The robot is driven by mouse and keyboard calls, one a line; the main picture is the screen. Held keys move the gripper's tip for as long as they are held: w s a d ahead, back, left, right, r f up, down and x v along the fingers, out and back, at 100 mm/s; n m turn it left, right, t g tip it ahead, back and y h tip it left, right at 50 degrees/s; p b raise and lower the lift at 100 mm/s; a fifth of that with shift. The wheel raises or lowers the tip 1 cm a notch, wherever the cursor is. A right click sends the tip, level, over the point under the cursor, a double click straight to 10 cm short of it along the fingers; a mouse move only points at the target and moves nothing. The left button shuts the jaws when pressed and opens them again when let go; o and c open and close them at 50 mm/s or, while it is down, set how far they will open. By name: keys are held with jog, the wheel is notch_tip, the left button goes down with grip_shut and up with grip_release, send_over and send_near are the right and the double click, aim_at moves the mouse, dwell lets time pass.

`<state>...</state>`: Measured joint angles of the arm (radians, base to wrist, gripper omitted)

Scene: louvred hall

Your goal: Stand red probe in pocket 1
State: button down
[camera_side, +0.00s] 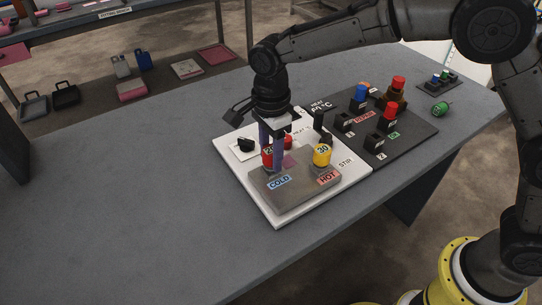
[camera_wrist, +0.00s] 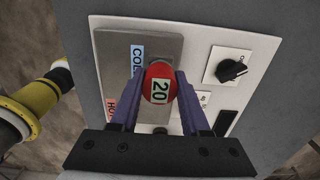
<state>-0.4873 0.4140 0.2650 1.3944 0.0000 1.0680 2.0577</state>
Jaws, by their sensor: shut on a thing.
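My gripper (camera_side: 270,160) points down over the white-based hotplate and is shut on a red round-topped piece marked 20 (camera_wrist: 159,84). The piece also shows between my fingers in the side view (camera_side: 267,155), above the COLD side of the grey block (camera_side: 285,189). I cannot tell whether its lower end is in the block or clear of it. On the dark board (camera_side: 414,138), a black pocket marked 1 (camera_side: 344,122) and another marked 2 (camera_side: 375,143) appear. A red-topped piece (camera_side: 390,112) stands near them.
A yellow piece marked 30 (camera_side: 322,154) stands on the HOT side, close to my gripper. A blue-topped piece (camera_side: 360,93) and another red-topped one (camera_side: 398,82) stand at the board's back. A green piece (camera_side: 440,109) lies beside the board. The table's left half is clear.

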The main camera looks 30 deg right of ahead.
notch_tip(320, 180, up, 9)
jog(key=shift+f, duration=0.15)
jog(key=shift+r, duration=0.35)
dwell(0.3)
jog(key=shift+d+r, duration=0.1)
jog(key=shift+d, duration=0.05)
jog(key=w+d+m, duration=0.3)
jog(key=d, duration=1)
jog(key=w+d+m, duration=0.2)
jog(key=d+m, duration=0.1)
jog(key=d, duration=1.1)
notch_tip(320, 180, down, 6)
jog(key=shift+w+a, duration=0.15)
